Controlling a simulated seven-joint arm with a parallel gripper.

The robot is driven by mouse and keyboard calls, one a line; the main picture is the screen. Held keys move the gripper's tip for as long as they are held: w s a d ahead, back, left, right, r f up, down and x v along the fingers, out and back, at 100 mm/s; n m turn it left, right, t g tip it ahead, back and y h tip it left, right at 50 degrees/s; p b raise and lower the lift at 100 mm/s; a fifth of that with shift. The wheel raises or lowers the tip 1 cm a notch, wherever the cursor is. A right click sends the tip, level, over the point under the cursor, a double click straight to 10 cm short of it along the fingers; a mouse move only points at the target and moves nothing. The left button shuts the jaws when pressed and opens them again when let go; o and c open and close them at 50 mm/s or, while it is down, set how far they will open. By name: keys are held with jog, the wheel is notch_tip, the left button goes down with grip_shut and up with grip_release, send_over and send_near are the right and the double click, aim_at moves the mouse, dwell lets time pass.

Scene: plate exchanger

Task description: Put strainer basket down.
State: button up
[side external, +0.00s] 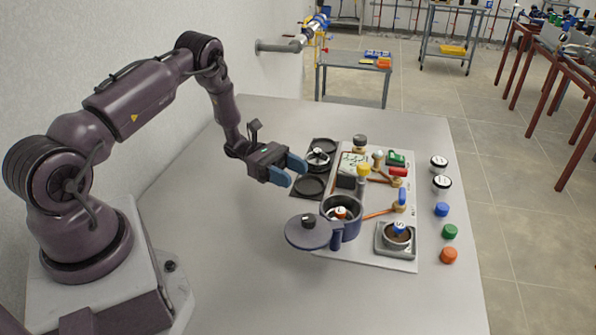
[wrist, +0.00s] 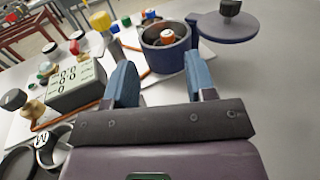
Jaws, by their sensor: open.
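My gripper (side external: 289,171) is open and empty, held above the table in front of the black two-ring tray (side external: 311,188). In the wrist view its blue fingers (wrist: 160,75) stand apart with nothing between them. The near ring looks empty. The blue pot (side external: 351,228) stands open, its round lid (side external: 308,233) swung out to the side. An orange-and-white-topped piece (side external: 340,212) sits inside the pot; its lower part is hidden.
Several coloured caps line the right side. The table's left front is clear.

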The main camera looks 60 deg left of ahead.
jog(key=w+a+r+n+t+y, duration=0.1)
jog(key=w+r+n+t+y, duration=0.65)
jog(key=w+r+n, duration=0.6)
jog(key=s+r+n+y, duration=0.4)
jog(key=r+n+y, duration=0.5)
jog(key=r+n, duration=0.3)
jog(key=s+d+r+n+g+y, duration=0.35)
jog(key=s+r+n, duration=0.25)
jog(key=s+n, duration=0.45)
jog(key=s+d+f+n+g+h, duration=0.1)
jog(key=s+d+n, duration=0.3)
jog(key=s, duration=0.5)
jog(key=s+d+f+n+g+h, duration=0.2)
jog(key=s+d+n+g, duration=0.2)
jog(key=s+n, duration=0.5)
jog(key=shift+s+f, duration=0.3)
jog(key=shift+s, duration=0.15)
jog(key=shift+a, duration=0.1)
